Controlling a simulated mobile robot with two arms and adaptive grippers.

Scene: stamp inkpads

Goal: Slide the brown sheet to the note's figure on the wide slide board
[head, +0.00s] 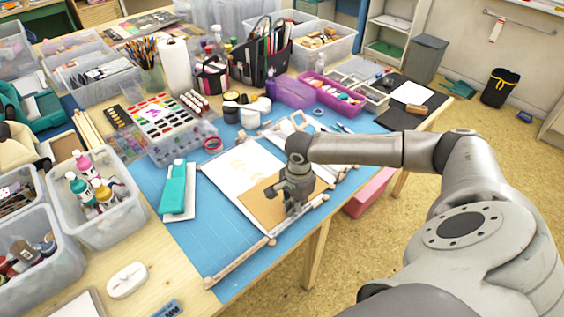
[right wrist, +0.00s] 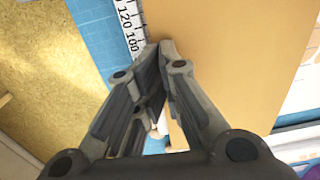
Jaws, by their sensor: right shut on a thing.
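The brown sheet (head: 262,207) lies flat on the slide board, partly hidden by my right gripper. A white sheet with faint drawings (head: 240,165) lies behind it. My right gripper (head: 292,207) is pointed down and shut at the brown sheet's near edge. In the right wrist view its fingertips (right wrist: 165,45) meet at the edge of the brown sheet (right wrist: 225,60), beside a scale (right wrist: 130,25) reading 120 and 100. The note's figure is not readable.
A teal stapler-like object (head: 176,190) lies left of the board. A clear bin with paint bottles (head: 95,205) stands farther left. Inkpads and containers crowd the back, including a purple tray (head: 330,95). The table's near right edge is close to my gripper.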

